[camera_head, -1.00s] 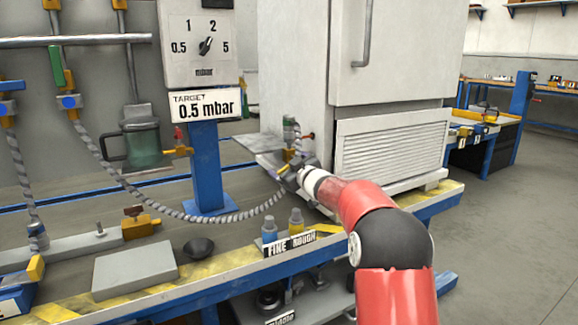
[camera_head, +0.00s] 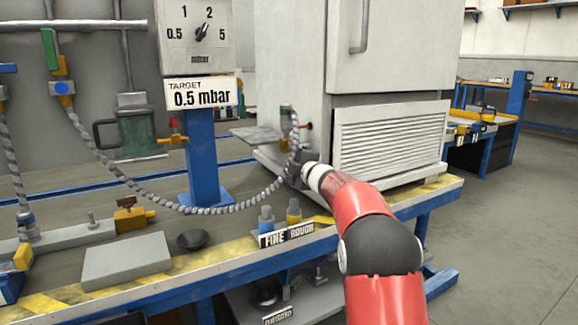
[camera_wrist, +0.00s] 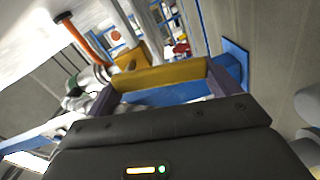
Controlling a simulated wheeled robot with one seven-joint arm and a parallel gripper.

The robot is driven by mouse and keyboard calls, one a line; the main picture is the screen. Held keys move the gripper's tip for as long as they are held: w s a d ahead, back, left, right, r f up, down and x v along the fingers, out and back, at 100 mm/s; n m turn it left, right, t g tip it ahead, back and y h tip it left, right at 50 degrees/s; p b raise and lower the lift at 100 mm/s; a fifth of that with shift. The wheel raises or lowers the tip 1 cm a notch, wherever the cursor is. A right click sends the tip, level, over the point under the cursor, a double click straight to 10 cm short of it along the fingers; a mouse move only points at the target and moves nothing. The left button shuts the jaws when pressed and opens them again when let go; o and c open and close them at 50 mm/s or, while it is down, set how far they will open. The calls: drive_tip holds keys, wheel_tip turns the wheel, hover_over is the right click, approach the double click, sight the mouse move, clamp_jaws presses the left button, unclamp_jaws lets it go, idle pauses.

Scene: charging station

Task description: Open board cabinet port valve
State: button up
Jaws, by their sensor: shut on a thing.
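The board cabinet (camera_head: 290,60) is a tall pale box with a louvred panel, standing at the back of the bench. At its lower left side, a port fitting with a green part (camera_head: 286,113) and a red knob (camera_head: 308,126) joins the grey braided hose (camera_head: 160,195). My gripper (camera_head: 297,168) is at this port, low beside the cabinet, and mostly hides it. In the wrist view, my two dark fingers (camera_wrist: 160,90) are on either side of a yellow bar-like part (camera_wrist: 160,77), apparently the valve handle. The exact contact is hard to see.
A gauge (camera_head: 198,35) above a "TARGET 0.5 mbar" sign (camera_head: 203,93) stands on a blue post (camera_head: 203,160). A grey block (camera_head: 125,262) lies on the left.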

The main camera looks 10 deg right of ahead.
drive_tip(key=shift+w+d+f+n+b, duration=0.1)
drive_tip(key=shift+d+f+n+b, duration=0.1)
drive_tip(key=shift+n, duration=0.35)
drive_tip(key=shift+d+f+n+b, duration=0.1)
drive_tip(key=shift+n+b, duration=0.1)
drive_tip(key=shift+n, duration=0.35)
drive_tip(key=o, duration=1.2)
drive_tip(key=shift+c, duration=0.2)
drive_tip(key=shift+r, duration=0.1)
drive_tip(key=shift+d, duration=0.1)
drive_tip(key=v, duration=0.7)
drive_tip(key=shift+s+b, duration=0.4)
drive_tip(key=shift+b, duration=0.05)
